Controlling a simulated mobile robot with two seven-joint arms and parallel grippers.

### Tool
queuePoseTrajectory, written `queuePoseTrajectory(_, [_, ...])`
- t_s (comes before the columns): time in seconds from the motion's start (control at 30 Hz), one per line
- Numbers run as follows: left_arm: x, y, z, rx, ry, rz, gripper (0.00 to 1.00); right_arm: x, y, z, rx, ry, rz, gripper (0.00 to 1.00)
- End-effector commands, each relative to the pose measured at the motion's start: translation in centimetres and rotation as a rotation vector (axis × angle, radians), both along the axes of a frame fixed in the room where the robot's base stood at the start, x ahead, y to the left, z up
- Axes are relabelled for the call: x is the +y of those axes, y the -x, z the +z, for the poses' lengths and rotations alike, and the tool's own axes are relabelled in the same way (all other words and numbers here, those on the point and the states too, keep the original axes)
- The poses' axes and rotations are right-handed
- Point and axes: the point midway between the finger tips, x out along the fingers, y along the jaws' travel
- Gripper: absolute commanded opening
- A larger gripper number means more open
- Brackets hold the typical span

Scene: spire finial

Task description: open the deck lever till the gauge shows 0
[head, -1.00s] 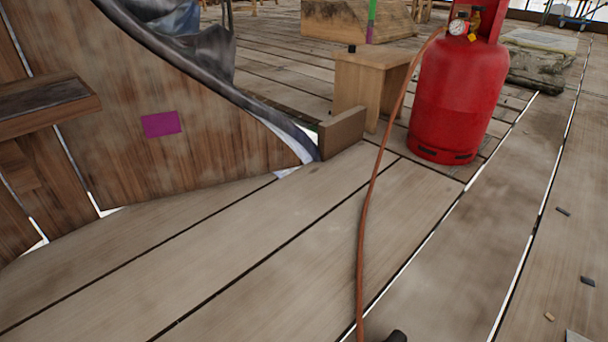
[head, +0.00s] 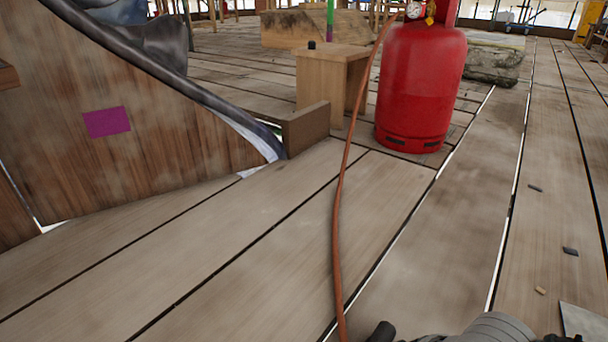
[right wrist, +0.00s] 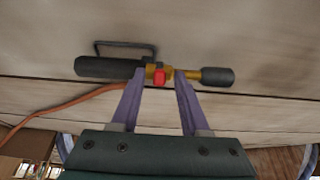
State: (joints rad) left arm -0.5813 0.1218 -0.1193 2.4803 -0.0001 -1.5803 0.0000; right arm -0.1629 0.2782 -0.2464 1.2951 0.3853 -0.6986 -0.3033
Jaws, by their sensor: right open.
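A gas torch (right wrist: 105,67) with a black grip, a brass body and a black end lies on the deck in the right wrist view. A small red lever (right wrist: 159,76) sits on its brass middle. My right gripper (right wrist: 161,72) is open, its two purple fingers on either side of the red lever; I cannot tell whether they touch the torch. In the head view a black end, probably of the torch (head: 382,332), shows at the bottom edge. The round gauge (head: 413,10) is on the red gas cylinder (head: 420,85); its reading is too small to tell. My left gripper is out of view.
An orange-brown hose (head: 338,220) runs from the cylinder across the planks to the bottom edge. A wooden stool (head: 330,75) stands left of the cylinder. A curved wooden panel (head: 150,140) with a purple square fills the left. Small scraps (head: 570,251) lie at right.

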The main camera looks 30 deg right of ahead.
Motion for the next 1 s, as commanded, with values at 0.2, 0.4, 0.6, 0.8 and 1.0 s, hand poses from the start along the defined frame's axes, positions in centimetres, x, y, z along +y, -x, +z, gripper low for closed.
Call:
queuePoseTrajectory(0.2, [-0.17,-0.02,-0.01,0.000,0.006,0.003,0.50,0.01,-0.07,0.00,0.000,0.000,0.000,0.45])
queuePoseTrajectory(0.4, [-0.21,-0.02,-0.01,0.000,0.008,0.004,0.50,0.01,-0.07,0.00,-0.001,0.000,0.000,0.28])
queuePoseTrajectory(0.6, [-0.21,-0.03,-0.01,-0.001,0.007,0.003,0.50,0.00,-0.06,0.00,-0.001,0.000,0.000,0.06])
queuePoseTrajectory(0.8, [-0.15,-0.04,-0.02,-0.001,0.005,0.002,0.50,0.01,-0.05,0.00,0.000,0.000,0.000,0.00])
queuePoseTrajectory(1.0, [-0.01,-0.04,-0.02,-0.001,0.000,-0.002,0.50,0.00,-0.04,-0.02,0.000,0.000,0.000,0.00])
